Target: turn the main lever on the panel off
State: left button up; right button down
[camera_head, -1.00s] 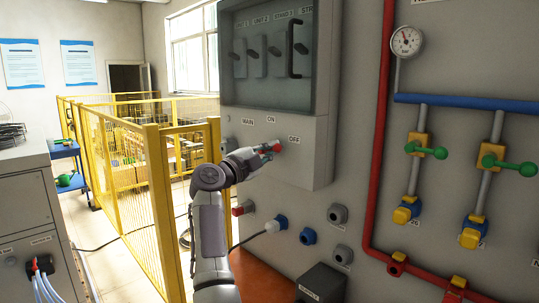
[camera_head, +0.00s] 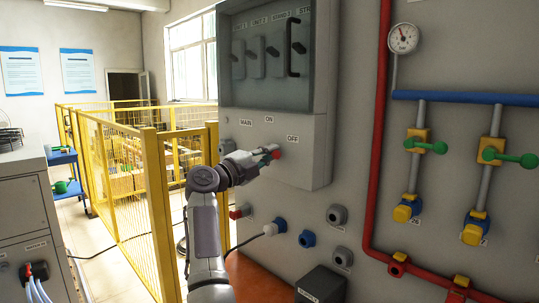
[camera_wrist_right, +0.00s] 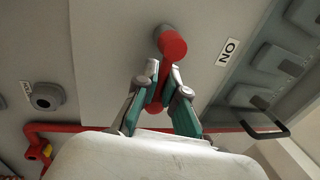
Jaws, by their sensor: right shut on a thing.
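The main lever (camera_head: 276,153) is red and sits on the grey panel (camera_head: 314,160), below the ON label and left of the OFF label. My right gripper (camera_head: 267,154) is at the lever, with its arm coming up from below. In the right wrist view the lever (camera_wrist_right: 172,45) runs from its round pivot down between the fingers. The right gripper (camera_wrist_right: 157,97) is shut on the lever's handle, and the red end shows between the fingertips. The fingers hide part of the handle. My left gripper is not in view.
A glazed cabinet (camera_head: 262,95) with several unit levers is above the main lever. Sockets (camera_head: 308,238) and a dark box (camera_head: 320,285) are below. A red pipe (camera_head: 377,130) and green-handled valves (camera_head: 428,146) are at right. A yellow fence (camera_head: 150,190) stands at left.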

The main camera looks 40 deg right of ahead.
jog(key=c, duration=1.3)
grip_release()
jog(key=shift+s, duration=0.1)
jog(key=shift+o, duration=0.2)
jog(key=shift+f, duration=0.1)
jog(key=v, duration=1.2)
